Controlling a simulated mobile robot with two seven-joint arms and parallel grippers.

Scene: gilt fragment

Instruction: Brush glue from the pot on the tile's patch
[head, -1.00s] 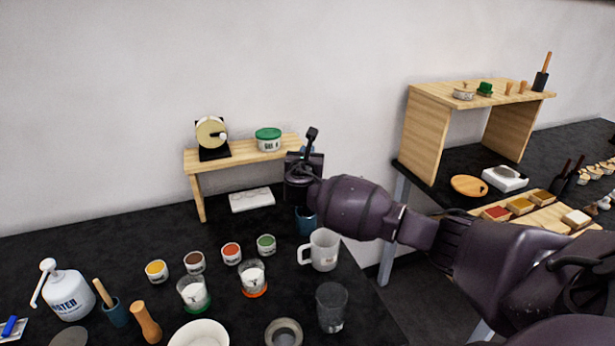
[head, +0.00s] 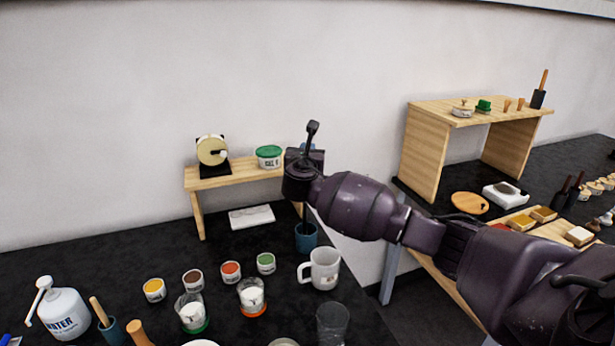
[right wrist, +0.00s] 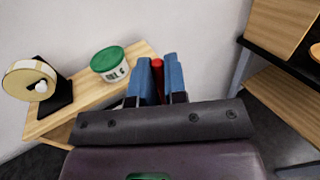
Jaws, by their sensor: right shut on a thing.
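My right gripper (head: 305,170) is above a small dark-blue cup (head: 306,238) at the table's right side. In the right wrist view, its two blue fingers (right wrist: 160,82) are shut on a thin red thing (right wrist: 158,78). In the head view, a thin dark rod reaches from the gripper down to the cup; whether its tip is still inside is unclear. A white tub with a green lid (head: 269,157) and dark lettering stands on the small wooden shelf. A pale slab (head: 251,216) lies below that shelf. Which object is the tile is unclear. My left gripper is out of view.
A white mug (head: 320,269) and a clear glass (head: 332,322) stand right of small paint pots (head: 231,272). A round device (head: 212,155) sits on the small shelf (head: 238,172). The right bench holds a pale tray (head: 505,194) with a grey patch. A gap separates the tables.

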